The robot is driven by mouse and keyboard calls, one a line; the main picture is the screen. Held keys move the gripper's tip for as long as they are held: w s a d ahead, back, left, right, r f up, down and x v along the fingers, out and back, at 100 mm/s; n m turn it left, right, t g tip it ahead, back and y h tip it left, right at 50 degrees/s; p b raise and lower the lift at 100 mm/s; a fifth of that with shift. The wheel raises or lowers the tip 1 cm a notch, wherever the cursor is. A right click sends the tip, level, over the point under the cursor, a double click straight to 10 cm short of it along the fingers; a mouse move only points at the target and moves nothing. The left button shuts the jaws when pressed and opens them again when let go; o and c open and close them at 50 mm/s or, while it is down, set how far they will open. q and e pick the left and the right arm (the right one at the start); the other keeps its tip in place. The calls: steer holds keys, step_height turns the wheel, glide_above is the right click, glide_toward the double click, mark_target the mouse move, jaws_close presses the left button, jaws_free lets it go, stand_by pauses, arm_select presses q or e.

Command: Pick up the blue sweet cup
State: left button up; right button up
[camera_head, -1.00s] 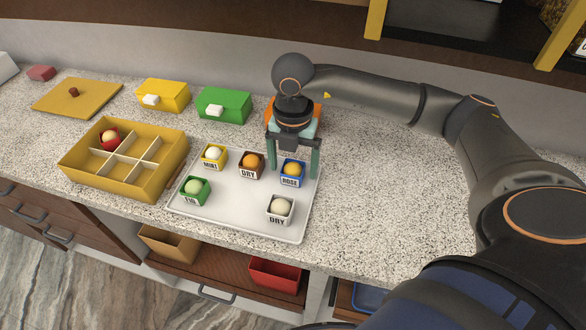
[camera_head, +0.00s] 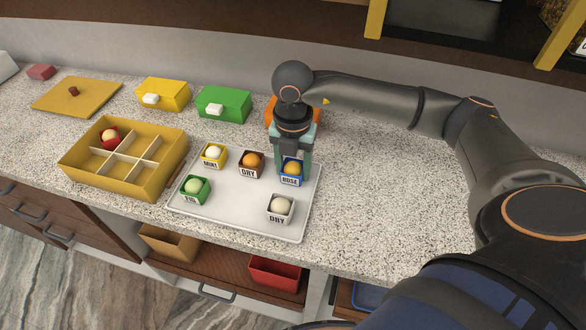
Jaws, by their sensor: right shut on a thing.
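The blue sweet cup (camera_head: 290,178) holds an orange sweet and has a white label reading "ROSE". It stands at the back right of the white tray (camera_head: 235,217) in the head view. My right gripper (camera_head: 292,168) comes down from above, with its greenish fingers shut on the sides of the blue cup. The cup appears to be still on the tray. The fingers and gripper body hide part of the cup's rear. My left gripper is not in the view.
Yellow (camera_head: 212,155), brown (camera_head: 251,165), green (camera_head: 195,190) and white (camera_head: 280,208) cups share the tray. A divided yellow box (camera_head: 150,187) with one red cup stands left. Yellow (camera_head: 163,94), green (camera_head: 223,104) and orange boxes stand behind. The counter's right side is clear.

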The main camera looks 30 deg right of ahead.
mark_target(293, 163)
steer(key=c, duration=0.3)
steer(key=shift+c, duration=0.2)
steer(key=shift+r, duration=0.4)
step_height(293, 163, up, 2)
steer(key=shift+r, duration=0.2)
steer(key=s+a+r, duration=0.7)
steer(key=a+r, duration=0.2)
steer(key=a, duration=0.2)
steer(key=shift+s+a+r+b, duration=0.3)
steer(key=shift+s+a+r, duration=0.05)
steer(key=shift+a+r, duration=0.05)
